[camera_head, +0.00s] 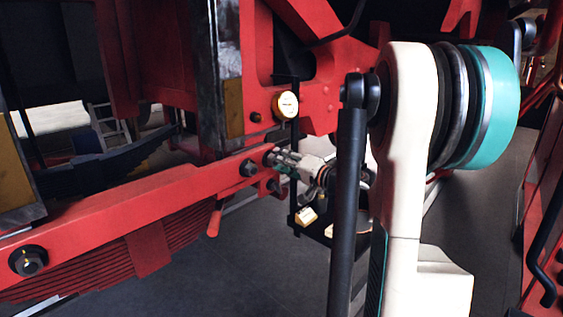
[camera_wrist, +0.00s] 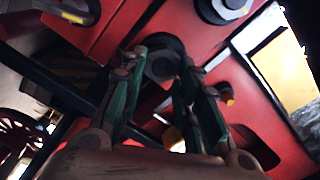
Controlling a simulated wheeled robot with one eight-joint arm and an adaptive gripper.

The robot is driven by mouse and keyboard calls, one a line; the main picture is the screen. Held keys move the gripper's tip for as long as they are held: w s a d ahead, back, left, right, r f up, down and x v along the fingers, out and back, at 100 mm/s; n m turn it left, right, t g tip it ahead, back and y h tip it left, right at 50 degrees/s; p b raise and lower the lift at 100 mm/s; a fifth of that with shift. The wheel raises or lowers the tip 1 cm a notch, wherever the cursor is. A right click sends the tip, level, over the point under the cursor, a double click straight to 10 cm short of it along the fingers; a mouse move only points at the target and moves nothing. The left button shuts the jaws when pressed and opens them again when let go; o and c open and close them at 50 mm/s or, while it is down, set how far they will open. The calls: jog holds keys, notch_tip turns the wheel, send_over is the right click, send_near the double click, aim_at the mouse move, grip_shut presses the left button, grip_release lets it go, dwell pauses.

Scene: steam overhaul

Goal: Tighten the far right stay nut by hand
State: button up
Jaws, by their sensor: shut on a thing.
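The red stay beam (camera_head: 130,203) runs from the lower left toward the middle of the head view. Dark nuts sit on it at the near left (camera_head: 30,261) and near its right end (camera_head: 248,168). My gripper (camera_head: 275,158) is at the far right end of the beam, and its fingers cover the spot there in the head view. In the wrist view the green-padded fingers (camera_wrist: 161,72) stand on either side of a dark grey nut (camera_wrist: 162,66) on a round dark washer against red metal. The fingers are shut on this nut.
A round gauge (camera_head: 286,105) on a dark upright stands just above my gripper. A leaf spring (camera_head: 110,262) lies under the beam. Another nut (camera_wrist: 228,8) is at the wrist view's top edge.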

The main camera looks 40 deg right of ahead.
jog(key=o, duration=1.1)
jog(key=shift+c, duration=0.2)
jog(key=shift+s, duration=0.1)
jog(key=s, duration=1.1)
jog(key=shift+s+d, duration=0.4)
jog(key=shift+d, duration=0.05)
